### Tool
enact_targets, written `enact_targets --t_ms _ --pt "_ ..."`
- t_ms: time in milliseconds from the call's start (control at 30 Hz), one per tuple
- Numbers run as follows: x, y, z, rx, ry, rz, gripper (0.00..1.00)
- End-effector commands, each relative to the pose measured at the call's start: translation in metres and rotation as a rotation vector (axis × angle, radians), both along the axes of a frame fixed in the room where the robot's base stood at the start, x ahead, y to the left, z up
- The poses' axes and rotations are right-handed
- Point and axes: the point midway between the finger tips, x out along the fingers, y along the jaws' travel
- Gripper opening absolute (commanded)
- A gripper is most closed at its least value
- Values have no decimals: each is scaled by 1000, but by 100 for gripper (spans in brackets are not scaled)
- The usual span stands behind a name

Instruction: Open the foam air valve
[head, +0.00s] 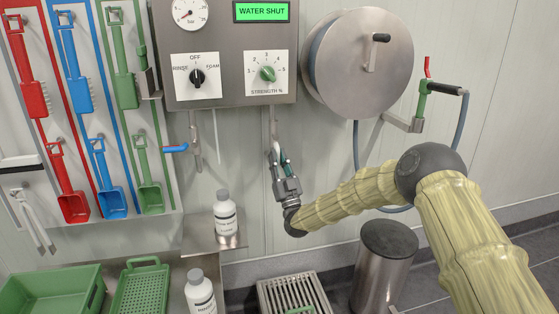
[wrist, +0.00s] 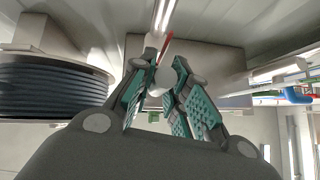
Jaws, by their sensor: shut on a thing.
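My gripper (head: 280,158) is at the lower end of the pipe (head: 274,124) that hangs under the right part of the steel control box. In the wrist view its two green-padded fingers (wrist: 160,72) are closed on a small pale rounded part, which I take for part of the foam air valve (wrist: 158,79). A thin red strip (wrist: 167,43) shows just beyond the fingertips. In the head view the fingers hide most of this valve, so its handle angle cannot be told.
The control box (head: 233,105) has a gauge, a "WATER SHUT" display and two dials. A blue valve lever (head: 175,149) sticks out sideways to the left. A hose reel (head: 345,65) is at right. Bottles (head: 225,215), a steel bin (head: 385,265) and a floor grate (head: 290,294) are below.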

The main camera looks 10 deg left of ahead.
Motion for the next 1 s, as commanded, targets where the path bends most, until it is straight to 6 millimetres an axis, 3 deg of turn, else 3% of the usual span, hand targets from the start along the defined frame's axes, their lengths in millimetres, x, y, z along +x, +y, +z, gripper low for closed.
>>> enact_targets --t_ms 133,167,267,667,1000 --pt "-1 2 0 -2 0 4 0" --pt "-1 2 0 -2 0 4 20" --pt "-1 2 0 -2 0 3 38" --pt "-2 -3 -3 -1 -1 -1 38" --pt "-31 -23 -39 -2 2 1 38"
